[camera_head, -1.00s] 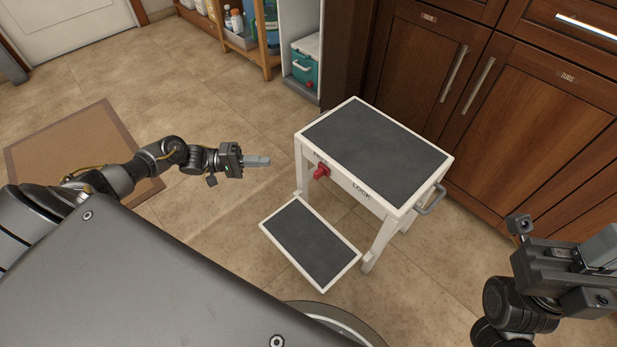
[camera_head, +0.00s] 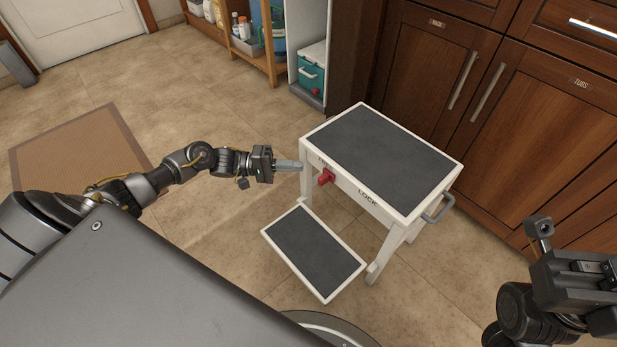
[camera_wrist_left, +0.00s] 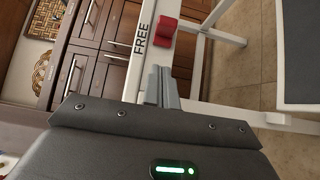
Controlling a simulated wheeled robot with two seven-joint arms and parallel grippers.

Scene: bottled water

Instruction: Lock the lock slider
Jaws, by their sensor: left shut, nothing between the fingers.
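The lock slider is a red knob (camera_head: 326,177) on the front rail of a white step stool (camera_head: 386,208). It sits near the rail's left end, by the FREE label, away from the LOCK label (camera_head: 367,197). In the left wrist view the red slider (camera_wrist_left: 160,38) is just beyond the fingertips, beside the word FREE (camera_wrist_left: 139,40). My left gripper (camera_head: 299,165) is shut and empty, its fingertips a little left of the slider, with a small gap showing in the wrist view (camera_wrist_left: 160,72). My right gripper (camera_head: 598,290) is at the lower right, apart from the stool; its fingertips are unclear.
The stool's lower step (camera_head: 313,250) juts toward me below the rail. A grey handle (camera_head: 438,209) is on its right side. Wooden cabinets (camera_head: 520,110) stand behind. Tiled floor left of the stool is clear, with a brown mat (camera_head: 75,150) further left.

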